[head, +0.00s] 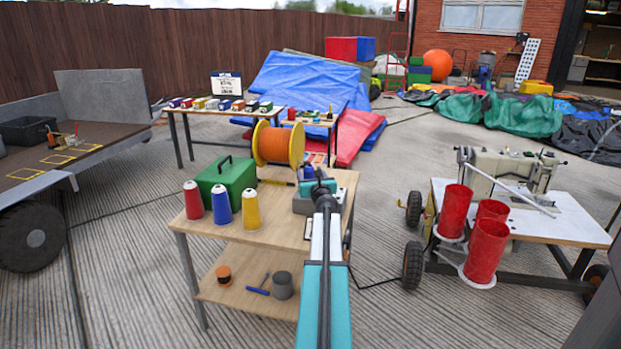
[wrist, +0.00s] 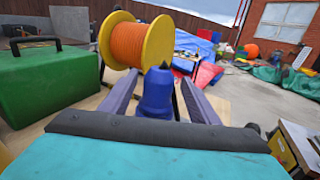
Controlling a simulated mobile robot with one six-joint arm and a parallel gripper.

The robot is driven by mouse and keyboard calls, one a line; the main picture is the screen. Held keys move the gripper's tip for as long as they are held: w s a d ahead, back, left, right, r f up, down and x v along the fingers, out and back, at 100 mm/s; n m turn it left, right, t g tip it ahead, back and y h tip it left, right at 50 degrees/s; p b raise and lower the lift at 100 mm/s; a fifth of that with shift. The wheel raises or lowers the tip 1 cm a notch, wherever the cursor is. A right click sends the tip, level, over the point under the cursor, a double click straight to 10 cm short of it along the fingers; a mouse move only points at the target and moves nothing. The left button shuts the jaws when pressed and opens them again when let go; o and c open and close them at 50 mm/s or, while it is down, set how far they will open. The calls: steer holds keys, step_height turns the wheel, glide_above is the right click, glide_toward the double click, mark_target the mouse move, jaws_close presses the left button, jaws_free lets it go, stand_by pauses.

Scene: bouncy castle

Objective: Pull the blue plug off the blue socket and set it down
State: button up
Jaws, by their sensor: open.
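A blue plug (wrist: 157,97) with a dark tip stands between the two fingers of my gripper (wrist: 158,80) in the wrist view. The fingers are open, one on each side, and gaps show beside the plug. In the head view a small blue part of the plug (head: 308,173) shows just beyond my gripper (head: 318,186), above a grey block (head: 302,205) on the wooden cart top (head: 260,228). The blue socket cannot be told apart; my gripper and arm hide much of that spot.
On the cart, an orange cable reel (head: 278,146) stands behind, a green case (head: 225,185) to the left, and red, blue and yellow thread cones (head: 222,205) at the front left. A sewing machine table (head: 560,222) with red cylinders stands right.

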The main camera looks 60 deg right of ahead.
mark_target(309, 166)
steer(key=shift+w+d, duration=0.15)
steer(key=c, duration=1)
steer(key=shift+c, duration=1.2)
steer(key=shift+r, duration=0.1)
steer(key=shift+w+r+p, duration=0.2)
steer(key=shift+r+p, duration=0.85)
steer(key=shift+r, duration=0.05)
steer(key=shift+r+p, duration=1.2)
steer(key=shift+r, duration=0.05)
steer(key=shift+s+r+p, duration=0.1)
steer(key=shift+r+p, duration=1.65)
steer(key=shift+r, duration=0.15)
